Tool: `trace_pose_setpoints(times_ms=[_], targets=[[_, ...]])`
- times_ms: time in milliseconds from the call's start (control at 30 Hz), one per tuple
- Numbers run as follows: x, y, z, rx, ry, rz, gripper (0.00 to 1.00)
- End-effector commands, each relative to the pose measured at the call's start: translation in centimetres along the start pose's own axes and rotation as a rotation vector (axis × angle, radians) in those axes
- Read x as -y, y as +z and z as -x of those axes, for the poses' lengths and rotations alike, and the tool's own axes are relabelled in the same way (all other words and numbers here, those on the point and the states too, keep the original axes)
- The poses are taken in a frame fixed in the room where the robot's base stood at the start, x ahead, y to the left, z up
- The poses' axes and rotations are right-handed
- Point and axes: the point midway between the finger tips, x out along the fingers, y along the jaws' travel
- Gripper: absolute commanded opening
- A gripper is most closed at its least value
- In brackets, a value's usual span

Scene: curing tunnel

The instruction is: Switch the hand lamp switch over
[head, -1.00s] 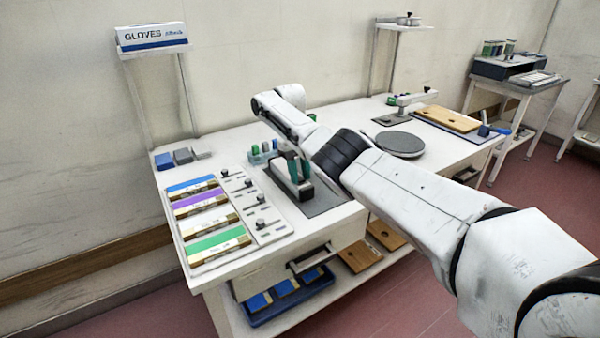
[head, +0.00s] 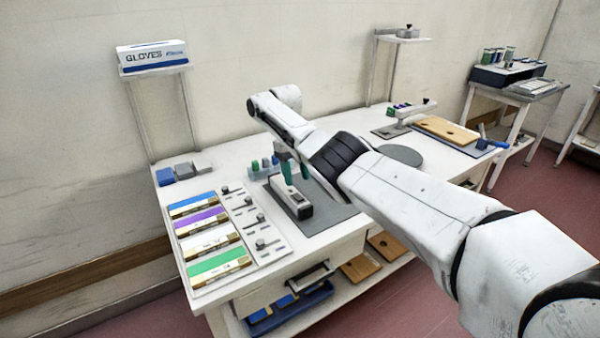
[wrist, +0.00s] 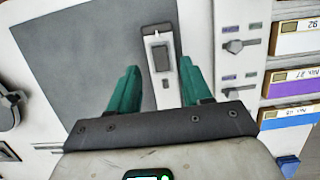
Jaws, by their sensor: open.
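The hand lamp (head: 292,200), a long white body with a dark side, lies on the grey mat (head: 328,214). In the wrist view the lamp (wrist: 148,42) shows a dark rectangular switch (wrist: 161,58) on its white face. I cannot tell which way the switch is set. My gripper (head: 295,173) is above the lamp, its two green fingers apart. In the wrist view my gripper (wrist: 159,68) is open and empty, with a finger on either side of the lamp's near end. The lamp's near end is partly hidden. I see no clear contact.
A round grey plate (head: 400,156) is to the right. A glove box (head: 152,56) sits on a shelf above.

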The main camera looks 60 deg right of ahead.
Motion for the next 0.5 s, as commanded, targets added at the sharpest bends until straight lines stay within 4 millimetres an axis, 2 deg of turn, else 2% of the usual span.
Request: trace_pose_setpoints(times_ms=[33,200,500], targets=[[0.3,0.3,1.3,0.000,0.000,0.002,0.49],[1.0,0.7,3.2,0.000,0.001,0.005,0.49],[1.7,1.0,4.8,0.000,0.002,0.007,0.49]])
